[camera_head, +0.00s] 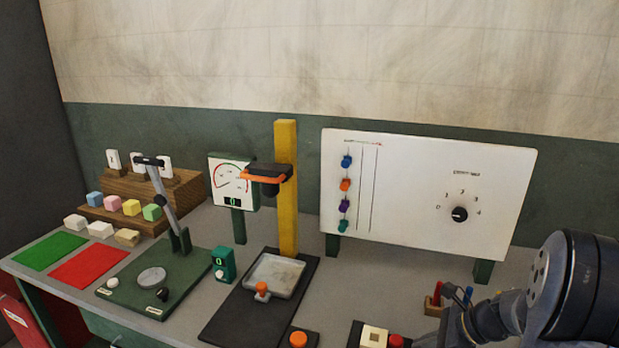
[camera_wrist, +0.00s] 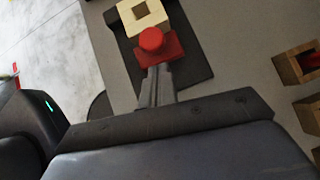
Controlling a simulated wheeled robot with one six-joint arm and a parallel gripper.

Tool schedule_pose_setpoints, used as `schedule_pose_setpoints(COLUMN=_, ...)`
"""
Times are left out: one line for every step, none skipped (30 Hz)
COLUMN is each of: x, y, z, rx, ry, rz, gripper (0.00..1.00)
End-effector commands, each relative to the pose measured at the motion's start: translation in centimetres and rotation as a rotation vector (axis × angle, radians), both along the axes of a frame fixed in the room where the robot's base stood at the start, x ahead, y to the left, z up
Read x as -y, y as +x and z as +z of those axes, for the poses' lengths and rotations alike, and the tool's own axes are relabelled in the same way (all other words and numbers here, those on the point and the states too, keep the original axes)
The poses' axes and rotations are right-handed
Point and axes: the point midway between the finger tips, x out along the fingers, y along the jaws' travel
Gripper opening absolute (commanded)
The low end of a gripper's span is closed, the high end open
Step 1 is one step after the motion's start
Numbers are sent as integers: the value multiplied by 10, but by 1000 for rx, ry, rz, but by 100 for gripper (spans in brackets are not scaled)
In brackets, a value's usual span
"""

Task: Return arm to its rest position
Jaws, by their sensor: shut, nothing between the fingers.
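My gripper (camera_wrist: 156,72) is shut with nothing between its fingers. In the wrist view its tips point at a red knob on a red base (camera_wrist: 152,40); I cannot tell whether they touch it. Just beyond stands a cream block with a square hole (camera_wrist: 131,20), on a black plate (camera_wrist: 195,50). In the head view my arm (camera_head: 500,312) reaches in at the lower right, over the right end of the bench. There the cream block (camera_head: 367,339) and the red knob (camera_head: 396,341) show at the bottom edge. My fingertips cannot be made out in the head view.
A white panel with a dial (camera_head: 459,214) stands at the back. A yellow post press (camera_head: 286,200) with a grey tray (camera_head: 275,277) stands mid-bench. A green lever press (camera_head: 150,290) and a wooden step with coloured blocks (camera_head: 185,192) stand left. Wooden holders (camera_wrist: 297,65) lie right.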

Motion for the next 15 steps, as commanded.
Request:
schedule_pose_setpoints(x=13, y=-3, z=-4, rx=-1, ry=-1, rz=-8, gripper=0)
schedule_pose_setpoints(x=18, y=-5, z=-2, rx=-2, ry=0, rz=-9, gripper=0)
schedule_pose_setpoints(x=25, y=-8, z=-2, rx=-2, ry=1, rz=-9, gripper=0)
schedule_pose_setpoints(x=31, y=-10, z=-2, rx=-2, ry=0, rz=-9, gripper=0)
schedule_pose_setpoints(x=36, y=-13, z=-2, rx=-1, ry=0, rz=-7, gripper=0)
schedule_pose_setpoints(x=43, y=-16, z=-1, rx=0, ry=-1, rz=-8, gripper=0)
schedule_pose_setpoints(x=48, y=-19, z=0, rx=0, ry=0, rz=-8, gripper=0)
schedule_pose_setpoints(x=53, y=-22, z=1, rx=0, ry=0, rz=-8, gripper=0)
schedule_pose_setpoints(x=60, y=-25, z=2, rx=-1, ry=-1, rz=-8, gripper=0)
schedule_pose_setpoints(x=65, y=-28, z=3, rx=-1, ry=-1, rz=-8, gripper=0)
schedule_pose_setpoints(x=69, y=-29, z=10, rx=2, ry=-2, rz=-7, gripper=0)
schedule_pose_setpoints(x=73, y=-32, z=17, rx=2, ry=-2, rz=-5, gripper=0)
schedule_pose_setpoints(x=77, y=-34, z=21, rx=2, ry=-3, rz=-5, gripper=0)
schedule_pose_setpoints(x=81, y=-35, z=25, rx=3, ry=-3, rz=-5, gripper=0)
schedule_pose_setpoints(x=85, y=-38, z=32, rx=2, ry=-2, rz=-4, gripper=0)
